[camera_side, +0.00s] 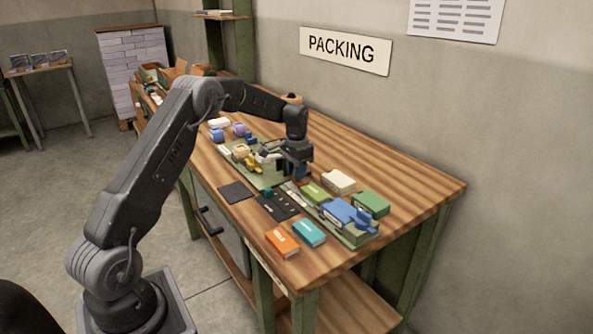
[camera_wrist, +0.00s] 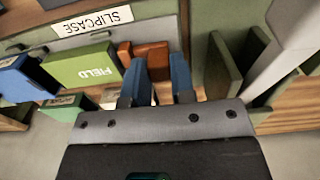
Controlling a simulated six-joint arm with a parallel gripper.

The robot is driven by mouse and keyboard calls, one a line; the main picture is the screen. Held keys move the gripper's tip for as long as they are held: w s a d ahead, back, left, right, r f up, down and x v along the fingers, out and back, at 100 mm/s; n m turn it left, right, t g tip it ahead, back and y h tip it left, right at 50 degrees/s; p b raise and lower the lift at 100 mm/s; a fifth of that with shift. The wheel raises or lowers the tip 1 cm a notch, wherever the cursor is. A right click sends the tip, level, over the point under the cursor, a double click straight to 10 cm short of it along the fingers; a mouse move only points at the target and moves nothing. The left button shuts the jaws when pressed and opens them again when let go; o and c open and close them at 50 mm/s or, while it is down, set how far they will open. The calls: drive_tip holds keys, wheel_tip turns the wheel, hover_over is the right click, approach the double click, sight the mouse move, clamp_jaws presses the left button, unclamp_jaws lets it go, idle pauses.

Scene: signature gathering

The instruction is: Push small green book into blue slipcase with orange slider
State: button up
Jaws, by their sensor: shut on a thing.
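The small green book (camera_side: 314,192), marked FIELD, lies on the green rail at the middle of the bench. It also shows in the wrist view (camera_wrist: 82,68). The blue slipcase (camera_side: 343,213) is beyond the book, toward the right end of the rail; in the wrist view it shows at the left (camera_wrist: 22,80). My gripper (camera_side: 299,172) is at the book's left end. In the wrist view its blue fingers (camera_wrist: 160,65) are shut on the orange slider (camera_wrist: 152,54), partly hidden between them. The slider appears close to the book; whether they touch is unclear.
A cream block (camera_side: 339,181) and dark green book (camera_side: 371,202) lie behind the rail. Orange (camera_side: 282,242) and teal (camera_side: 309,232) books lie near the front edge, beside a black tray (camera_side: 277,206). A SLIPCASE label (camera_wrist: 92,20) runs along the rail. Bench space behind is clear.

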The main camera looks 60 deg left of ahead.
sight(322, 197)
clamp_jaws()
drive_tip(key=d, duration=1.2)
drive_tip(key=shift+d+r, duration=0.1)
drive_tip(key=shift+d, duration=0.1)
drive_tip(key=o, duration=0.9)
unclamp_jaws()
wheel_tip(322, 197, up, 14)
